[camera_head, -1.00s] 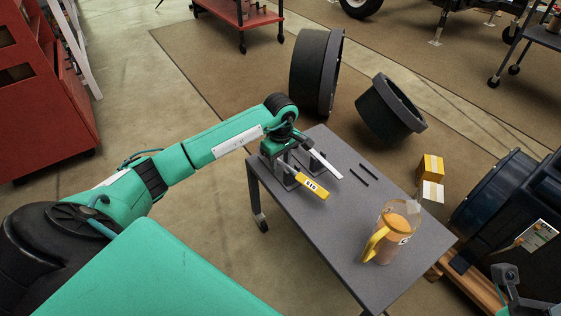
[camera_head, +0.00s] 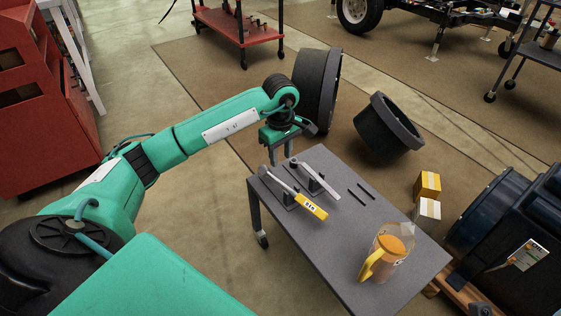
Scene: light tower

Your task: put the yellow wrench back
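The yellow wrench (camera_head: 311,206) lies slanted on a small dark holder near the left end of the grey table (camera_head: 335,250). Its yellow handle points to the lower right and its silver shaft to the upper left. My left gripper (camera_head: 281,155) is above and behind the wrench's upper end, at the table's far left corner. Its two fingers point down, apart, with nothing seen between them. A second silver tool (camera_head: 321,182) rests on a similar holder beside the wrench. My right gripper cannot be made out.
A clear jug with a yellow handle (camera_head: 388,252) stands at the table's right end. Two thin dark rods (camera_head: 362,192) lie near the far edge. Small boxes (camera_head: 427,186) and large black rings (camera_head: 388,128) are on the floor beyond. The table's middle is clear.

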